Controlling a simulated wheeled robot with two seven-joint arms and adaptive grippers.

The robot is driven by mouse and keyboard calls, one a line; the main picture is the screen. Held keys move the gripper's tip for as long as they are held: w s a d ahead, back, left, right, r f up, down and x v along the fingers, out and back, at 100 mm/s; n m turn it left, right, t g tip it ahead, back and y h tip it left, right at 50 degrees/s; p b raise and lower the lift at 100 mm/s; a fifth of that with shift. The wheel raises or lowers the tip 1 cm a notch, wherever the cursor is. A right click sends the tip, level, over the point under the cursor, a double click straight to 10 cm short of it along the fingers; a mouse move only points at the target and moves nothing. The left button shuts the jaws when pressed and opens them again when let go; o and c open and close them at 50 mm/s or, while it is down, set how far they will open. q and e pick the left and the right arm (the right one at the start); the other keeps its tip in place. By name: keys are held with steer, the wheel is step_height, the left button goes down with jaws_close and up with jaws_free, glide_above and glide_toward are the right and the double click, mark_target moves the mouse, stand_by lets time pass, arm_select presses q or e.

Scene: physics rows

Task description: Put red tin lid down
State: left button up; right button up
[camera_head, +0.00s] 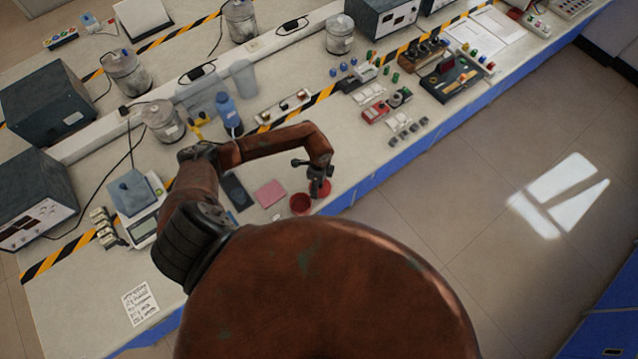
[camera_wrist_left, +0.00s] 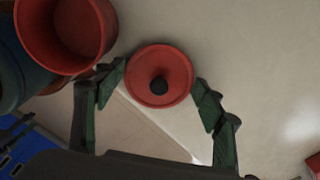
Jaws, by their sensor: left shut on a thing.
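The red tin lid (camera_wrist_left: 146,60), round with a black knob, is between the fingers of my left gripper (camera_wrist_left: 158,92) in the wrist view. The fingers are closed on its sides. In the head view my left gripper (camera_head: 317,187) hangs near the bench's front edge, with the red lid (camera_head: 325,187) partly hidden behind it. A red open tin (camera_head: 300,204) stands just left of the lid; it also shows at the upper left of the wrist view (camera_wrist_left: 72,30). The lid is apart from the tin. I cannot tell whether it touches the bench. My right gripper is not in view.
A pink pad (camera_head: 270,193) and a dark flat thing (camera_head: 236,192) lie left of the tin on the bench (camera_head: 365,160). A blue bottle (camera_head: 229,112) stands behind. The bench's front edge is close to the lid. Bare bench lies right of the gripper.

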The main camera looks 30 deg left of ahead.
arm_select(q)
steer(key=o, duration=0.5)
steer(key=shift+f, duration=0.15)
steer(key=shift+o, duration=1.1)
steer(key=shift+r, duration=0.5)
step_height(320, 180, up, 11)
steer(key=b, duration=0.1)
steer(key=shift+r+b, duration=0.2)
steer(key=shift+b, duration=0.15)
